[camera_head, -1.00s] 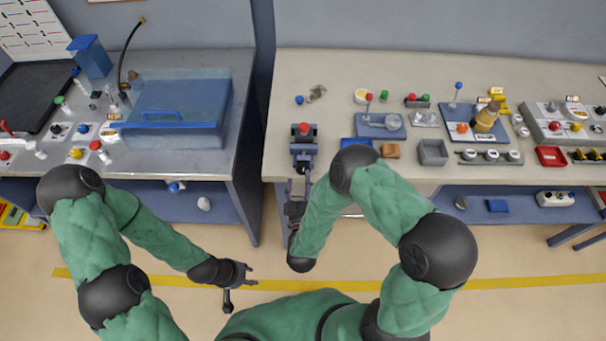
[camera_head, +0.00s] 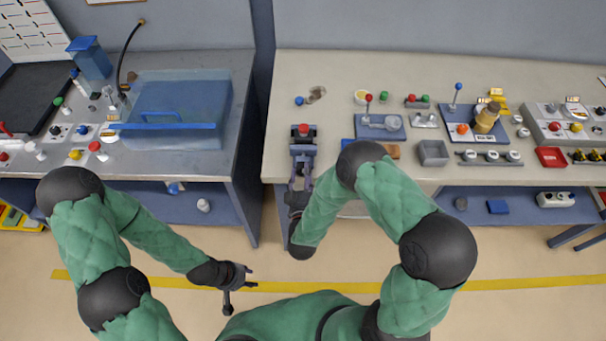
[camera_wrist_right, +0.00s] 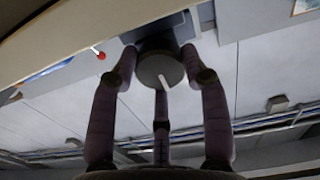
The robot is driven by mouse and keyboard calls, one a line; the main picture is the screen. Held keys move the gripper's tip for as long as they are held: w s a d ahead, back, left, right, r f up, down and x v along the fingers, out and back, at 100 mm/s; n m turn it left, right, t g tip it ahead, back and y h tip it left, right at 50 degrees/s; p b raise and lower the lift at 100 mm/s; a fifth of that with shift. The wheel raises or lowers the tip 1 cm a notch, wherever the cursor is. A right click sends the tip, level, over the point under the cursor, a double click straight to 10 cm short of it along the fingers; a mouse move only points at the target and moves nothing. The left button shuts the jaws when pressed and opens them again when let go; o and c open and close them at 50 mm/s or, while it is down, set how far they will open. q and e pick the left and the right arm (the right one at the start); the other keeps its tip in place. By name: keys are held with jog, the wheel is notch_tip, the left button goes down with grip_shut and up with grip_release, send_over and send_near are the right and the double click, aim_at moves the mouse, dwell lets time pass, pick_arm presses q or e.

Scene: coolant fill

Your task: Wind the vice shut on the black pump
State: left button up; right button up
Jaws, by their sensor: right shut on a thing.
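The vice (camera_head: 303,149) is a dark grey-violet block at the front left edge of the right-hand bench. A dark part with a red top, which looks like the black pump (camera_head: 303,131), sits in it; I cannot tell how tightly the jaws hold it. My right gripper (camera_head: 298,184) is at the vice's front, just off the bench edge. In the right wrist view its fingers are shut around a round dark knob (camera_wrist_right: 159,71) with a white mark, apparently the vice's winding handle. My left gripper (camera_head: 242,277) is open and empty over the floor.
Between the benches is a gap.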

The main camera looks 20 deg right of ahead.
jog(key=shift+r+m, duration=0.1)
jog(key=shift+m, duration=0.2)
jog(key=m+b, duration=0.2)
jog(key=m, duration=0.3)
jog(key=shift+w+b, duration=0.1)
jog(key=shift+b, duration=0.25)
jog(key=m+b, duration=0.3)
jog(key=m, duration=0.3)
jog(key=shift+d+m, duration=0.1)
jog(key=shift+m, duration=0.2)
jog(key=m+b, duration=0.3)
jog(key=m, duration=0.2)
jog(key=shift+m+b, duration=0.3)
jog(key=m+b, duration=0.4)
jog(key=m, duration=0.2)
jog(key=shift+b, duration=0.3)
jog(key=o, duration=1.2)
jog(key=shift+d, duration=0.1)
jog(key=shift+c, duration=0.2)
